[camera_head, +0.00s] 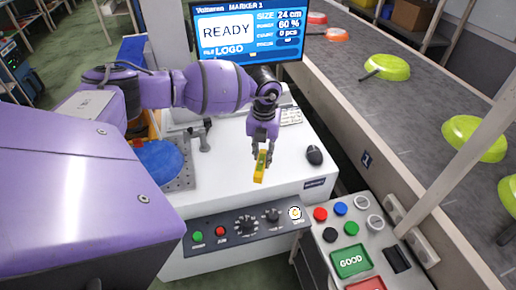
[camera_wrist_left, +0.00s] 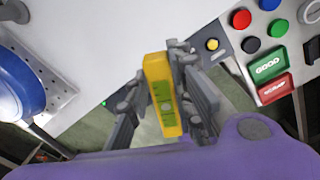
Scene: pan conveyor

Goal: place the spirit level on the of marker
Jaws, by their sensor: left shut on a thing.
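A yellow spirit level (camera_head: 260,167) with a green vial hangs from my left gripper (camera_head: 265,148), above the front right part of the white marker machine (camera_head: 222,190). In the left wrist view the level (camera_wrist_left: 160,85) sits between the two grey fingers (camera_wrist_left: 158,100), which are shut on it. The marker's screen (camera_head: 248,32) reads READY and MARKER 1. The marker's perforated plate (camera_head: 180,184), with a blue round pan (camera_head: 160,160) on it, is left of the gripper. My right gripper is not in view.
A black mouse (camera_head: 314,155) lies right of the level. A control panel (camera_head: 220,238) runs along the machine's front. A button box (camera_head: 340,235) with GOOD and red pads stands front right. A conveyor (camera_head: 410,105) carrying green and orange pans runs along the right.

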